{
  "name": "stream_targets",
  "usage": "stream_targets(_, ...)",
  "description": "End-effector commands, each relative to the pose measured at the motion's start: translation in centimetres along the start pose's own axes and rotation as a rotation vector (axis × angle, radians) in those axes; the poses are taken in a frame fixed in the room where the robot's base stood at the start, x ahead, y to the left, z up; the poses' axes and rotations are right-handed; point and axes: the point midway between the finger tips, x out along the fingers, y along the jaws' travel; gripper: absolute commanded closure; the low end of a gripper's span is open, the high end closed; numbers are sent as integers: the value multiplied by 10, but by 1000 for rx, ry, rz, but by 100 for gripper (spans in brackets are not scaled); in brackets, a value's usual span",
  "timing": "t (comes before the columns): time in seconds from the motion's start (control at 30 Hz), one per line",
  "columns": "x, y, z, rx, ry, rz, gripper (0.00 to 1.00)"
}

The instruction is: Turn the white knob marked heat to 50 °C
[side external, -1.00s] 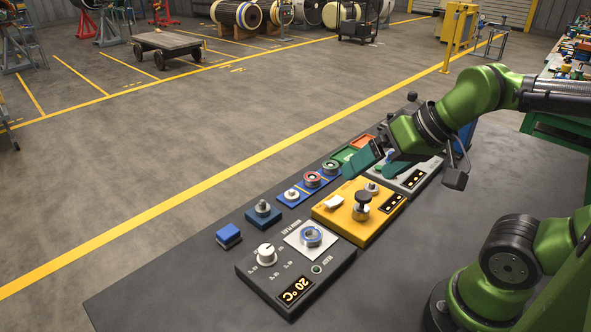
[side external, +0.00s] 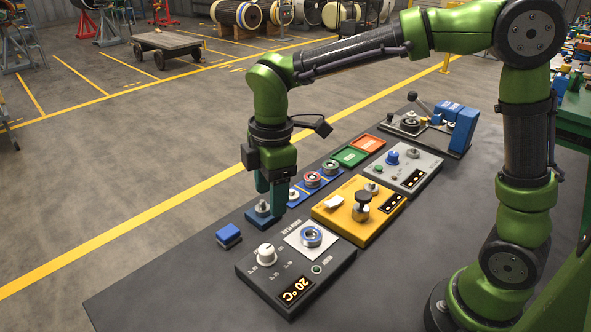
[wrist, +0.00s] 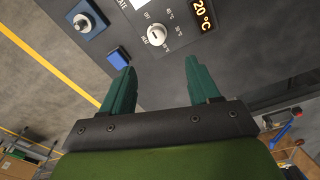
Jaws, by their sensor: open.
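The white knob (side external: 266,253) stands on the dark grey warm-plate box (side external: 325,274) at the near end of the bench. The box's display (side external: 296,290) reads 20 °C. A metal ring (side external: 311,236) with a blue inside sits on its pale plate. In the wrist view the white knob (wrist: 157,35) lies beyond my fingertips, with scale marks around it. My gripper (side external: 272,207) points down above and behind the knob, near the blue block with a metal post. Its teal fingers (wrist: 158,75) are apart, empty and not touching the knob.
A small blue block (side external: 228,236) lies left of the box. A blue base with a metal post (side external: 262,214) is partly behind my fingers. A yellow unit (side external: 340,227) with a black-topped post stands right of the box. Bare bench (side external: 180,290) lies at the near left.

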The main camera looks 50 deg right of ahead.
Motion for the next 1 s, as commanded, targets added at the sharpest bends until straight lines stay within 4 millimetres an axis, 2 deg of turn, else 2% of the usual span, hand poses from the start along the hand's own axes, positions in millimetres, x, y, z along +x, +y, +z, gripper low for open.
stream_targets(0.03, 1, 5, -10, -130, -7, -18, 39)
stream_targets(0.1, -3, 9, -17, -288, -15, -26, 39)
stream_targets(0.2, -14, 13, -19, -444, -27, -17, 39)
stream_targets(0.33, -14, 11, -15, -545, -39, -32, 39)
stream_targets(0.47, -7, 11, -14, -569, -40, -35, 39)
stream_targets(0.67, 26, 9, -13, -568, -39, -38, 39)
stream_targets(1.0, 101, 7, -9, -566, -38, -38, 39)
